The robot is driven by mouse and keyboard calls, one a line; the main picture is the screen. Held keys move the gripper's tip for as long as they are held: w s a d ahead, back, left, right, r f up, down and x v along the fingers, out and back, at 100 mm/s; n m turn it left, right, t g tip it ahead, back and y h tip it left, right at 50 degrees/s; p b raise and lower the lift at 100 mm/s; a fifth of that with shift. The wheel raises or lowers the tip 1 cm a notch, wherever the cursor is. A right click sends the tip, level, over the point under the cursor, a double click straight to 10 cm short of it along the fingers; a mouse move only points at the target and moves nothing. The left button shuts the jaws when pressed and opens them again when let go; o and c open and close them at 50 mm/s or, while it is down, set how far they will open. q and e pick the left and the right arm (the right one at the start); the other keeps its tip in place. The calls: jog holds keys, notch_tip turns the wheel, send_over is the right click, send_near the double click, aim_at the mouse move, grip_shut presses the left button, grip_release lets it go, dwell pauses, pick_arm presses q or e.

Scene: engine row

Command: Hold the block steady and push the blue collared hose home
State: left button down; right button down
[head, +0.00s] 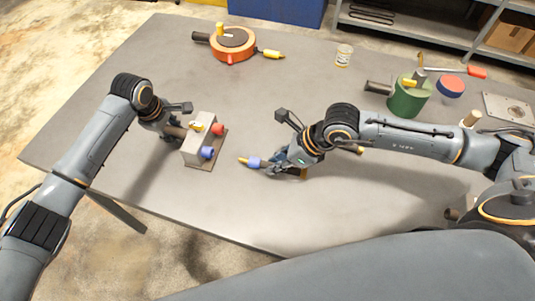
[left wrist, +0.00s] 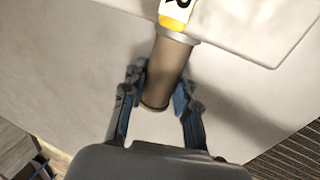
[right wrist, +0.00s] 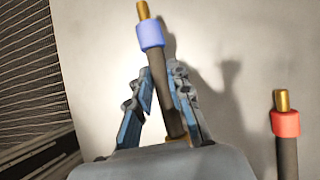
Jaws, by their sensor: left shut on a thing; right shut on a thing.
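My left gripper (head: 173,131) is shut on the block's brown cylindrical stub (left wrist: 165,70), at the block's left. My right gripper (head: 279,161) is shut on the dark blue-collared hose (right wrist: 160,75). Its blue collar (head: 253,162) and brass tip (head: 242,160) point left towards the blue port, clearly apart from it. A red-collared hose (right wrist: 285,122) shows beside my right gripper in the right wrist view.
An orange round housing (head: 232,46) lies at the back left. A small jar (head: 344,55), a green cylinder (head: 408,98), a blue-and-red disc (head: 450,87) and a metal plate (head: 508,107) stand at the back and right.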

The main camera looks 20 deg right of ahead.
aim_at(252, 159)
jog(key=shift+a, duration=0.15)
jog(key=shift+w+a, duration=0.5)
jog(key=shift+a, duration=0.3)
jog(key=shift+w+a, duration=0.55)
jog(key=shift+a, duration=0.2)
jog(key=shift+w+a, duration=0.5)
jog(key=shift+a, duration=0.3)
jog(key=shift+w+a, duration=0.55)
jog(key=shift+a, duration=0.3)
jog(key=shift+w+a+r, duration=0.1)
jog(key=shift+w+a, duration=0.15)
jog(key=shift+a, duration=0.15)
jog(key=shift+w+a, duration=0.15)
jog(key=shift+a, duration=0.15)
jog(key=shift+w+a, duration=0.15)
jog(key=shift+a, duration=0.05)
jog(key=c, duration=1.2)
grip_release()
jog(key=shift+o, duration=0.2)
jog(key=shift+d, duration=0.15)
